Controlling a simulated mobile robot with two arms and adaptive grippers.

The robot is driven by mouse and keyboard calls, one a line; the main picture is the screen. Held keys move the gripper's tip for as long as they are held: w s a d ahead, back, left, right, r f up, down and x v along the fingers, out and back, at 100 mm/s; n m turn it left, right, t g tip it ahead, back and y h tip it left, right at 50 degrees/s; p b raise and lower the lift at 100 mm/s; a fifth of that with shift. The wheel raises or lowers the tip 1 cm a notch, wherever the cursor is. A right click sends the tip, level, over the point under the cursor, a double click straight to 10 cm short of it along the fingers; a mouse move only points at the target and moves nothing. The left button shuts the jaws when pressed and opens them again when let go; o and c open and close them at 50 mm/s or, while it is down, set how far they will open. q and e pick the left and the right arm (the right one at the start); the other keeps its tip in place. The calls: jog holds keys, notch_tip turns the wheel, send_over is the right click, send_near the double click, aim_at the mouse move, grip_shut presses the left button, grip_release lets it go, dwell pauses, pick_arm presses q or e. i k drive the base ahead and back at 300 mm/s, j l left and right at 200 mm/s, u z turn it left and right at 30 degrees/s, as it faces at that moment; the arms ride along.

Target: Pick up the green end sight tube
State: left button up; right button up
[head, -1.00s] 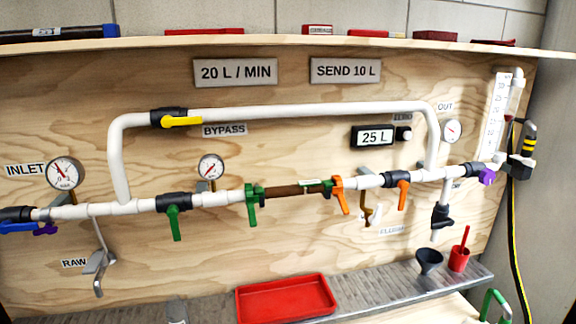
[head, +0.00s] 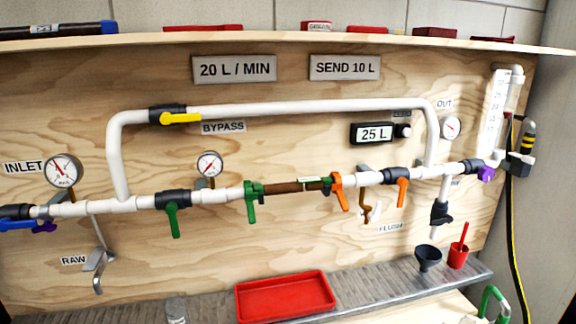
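A brown sight tube (head: 295,187) is mounted in the white pipe line, between a green clamp (head: 253,201) with its lever hanging down and an orange clamp (head: 340,192). A small green piece shows near its right end. A dark tube with a blue end (head: 58,29) lies on the top shelf at the left. I cannot make out a separate loose tube with green ends. Neither of my grippers is in view.
A red tray (head: 285,297) sits on the grey ledge (head: 385,280). A dark funnel (head: 428,258) and red cup (head: 459,256) stand at the right. The top shelf (head: 260,37) also carries several red items. A black-yellow hose (head: 514,240) hangs at the far right.

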aim_at(304, 185)
jog(key=i+l+u, duration=0.15)
jog(key=l, duration=1.25)
jog(key=i+l+u, duration=0.2)
jog(key=l, duration=1.2)
jog(key=i+l+u, duration=0.15)
jog(key=l, duration=1.25)
jog(key=j, duration=0.75)
jog(key=i, duration=0.05)
